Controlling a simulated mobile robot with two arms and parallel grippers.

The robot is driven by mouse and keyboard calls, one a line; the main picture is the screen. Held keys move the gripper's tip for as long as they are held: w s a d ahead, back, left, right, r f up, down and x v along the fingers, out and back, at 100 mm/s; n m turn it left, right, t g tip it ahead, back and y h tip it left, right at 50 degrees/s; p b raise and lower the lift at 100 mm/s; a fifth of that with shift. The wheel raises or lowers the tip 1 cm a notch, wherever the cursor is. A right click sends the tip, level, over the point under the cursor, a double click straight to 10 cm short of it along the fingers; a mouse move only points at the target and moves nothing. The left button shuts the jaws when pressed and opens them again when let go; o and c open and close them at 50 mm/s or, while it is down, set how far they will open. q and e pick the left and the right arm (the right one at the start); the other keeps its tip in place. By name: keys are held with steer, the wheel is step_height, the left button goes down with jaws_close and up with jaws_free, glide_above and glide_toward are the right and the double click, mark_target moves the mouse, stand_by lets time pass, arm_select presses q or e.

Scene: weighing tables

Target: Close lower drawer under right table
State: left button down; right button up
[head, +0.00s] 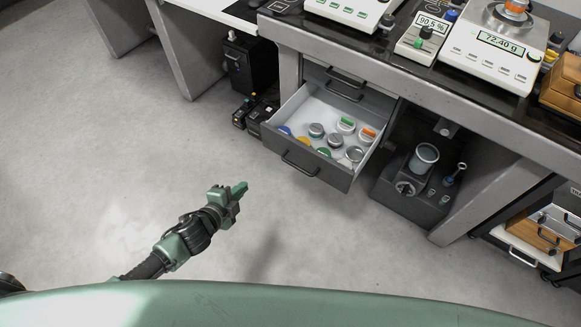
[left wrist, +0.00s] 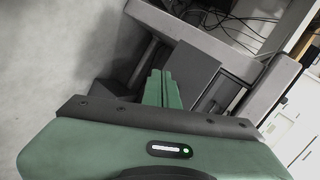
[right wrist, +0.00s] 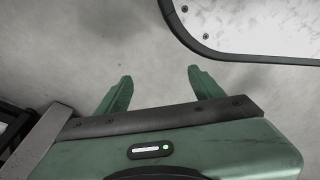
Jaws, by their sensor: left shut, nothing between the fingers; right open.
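The lower drawer (head: 335,176) under the right table (head: 410,88) stands pulled out, with its dark front and bar handle (head: 300,165) facing me. Several round jars and lidded containers lie in its white inside. My left gripper (head: 240,188) is shut and empty, above the floor to the left of the drawer front and apart from it. Its fingers, pressed together, also show in the left wrist view (left wrist: 162,86). My right gripper (right wrist: 158,82) is open and empty in the right wrist view, with grey floor behind it; it is outside the head view.
The floor in front is clear.

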arm_select(q)
steer(key=d+r+m+t+h+b, duration=0.1)
steer(key=d+r+m+h+b, duration=0.2)
steer(key=d+r+m, duration=0.3)
steer(key=b, duration=0.2)
glide_toward(296, 145)
steer(key=shift+n, duration=0.3)
steer(key=x, duration=0.5)
steer(key=shift+w+d+f, duration=0.1)
steer(key=shift+w+f, duration=0.15)
steer(key=shift+f, duration=0.15)
steer(key=shift+w+d, duration=0.25)
steer(key=shift+w, duration=0.2)
arm_select(e)
steer(key=w+r, duration=0.5)
steer(key=shift+w+a+t, duration=0.3)
steer(key=shift+w+a, duration=0.05)
steer(key=shift+a, duration=0.05)
steer(key=shift+r, duration=0.15)
